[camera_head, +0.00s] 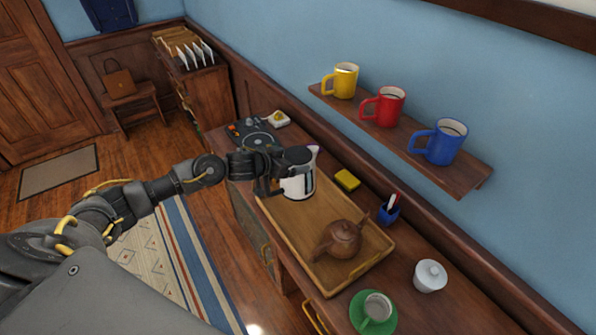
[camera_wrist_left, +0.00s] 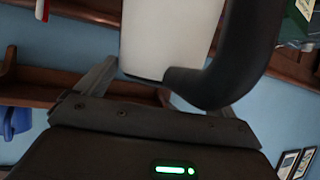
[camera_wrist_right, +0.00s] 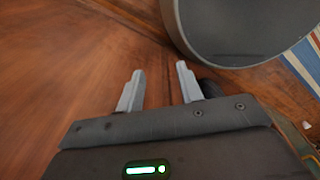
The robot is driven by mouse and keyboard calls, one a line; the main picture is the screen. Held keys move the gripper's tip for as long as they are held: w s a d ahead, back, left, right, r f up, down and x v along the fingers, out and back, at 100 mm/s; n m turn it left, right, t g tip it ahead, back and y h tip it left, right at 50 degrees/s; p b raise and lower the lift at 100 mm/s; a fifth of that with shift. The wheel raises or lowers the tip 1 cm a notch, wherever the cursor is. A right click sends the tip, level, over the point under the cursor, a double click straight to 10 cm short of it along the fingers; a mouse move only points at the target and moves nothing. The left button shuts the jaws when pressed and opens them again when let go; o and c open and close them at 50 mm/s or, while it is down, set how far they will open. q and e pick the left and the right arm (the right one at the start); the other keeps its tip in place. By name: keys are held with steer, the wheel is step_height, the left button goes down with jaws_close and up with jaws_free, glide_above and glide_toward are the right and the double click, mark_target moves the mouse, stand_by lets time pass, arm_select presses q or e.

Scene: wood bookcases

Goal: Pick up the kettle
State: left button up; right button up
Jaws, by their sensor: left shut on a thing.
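The white kettle (camera_head: 298,184) with a black handle is upright over the far left end of the wooden tray (camera_head: 290,237); I cannot tell whether its base touches the tray. My left gripper (camera_head: 268,181) is shut on the kettle at its handle side. In the left wrist view the kettle's pale body (camera_wrist_left: 170,38) and thick black handle fill the space between and in front of the fingers, hiding part of the right finger. My right gripper (camera_wrist_right: 160,88) is open and empty, seen only in the right wrist view, above brown wood.
A brown teapot (camera_head: 340,240) stands on the tray. A green saucer with a cup (camera_head: 376,309), a white lidded jar (camera_head: 430,276), a blue pen cup (camera_head: 388,212) and a yellow sponge (camera_head: 347,180) surround it. Mugs stand on the wall shelf (camera_head: 450,177).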

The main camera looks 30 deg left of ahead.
arm_select(q)
steer(key=s+a+r+b, duration=0.3)
steer(key=s+a+r, duration=0.3)
steer(key=a, duration=0.3)
steer(key=shift+s+a+r, duration=0.15)
steer(key=shift+s+r, duration=0.15)
steer(key=shift+r, duration=0.25)
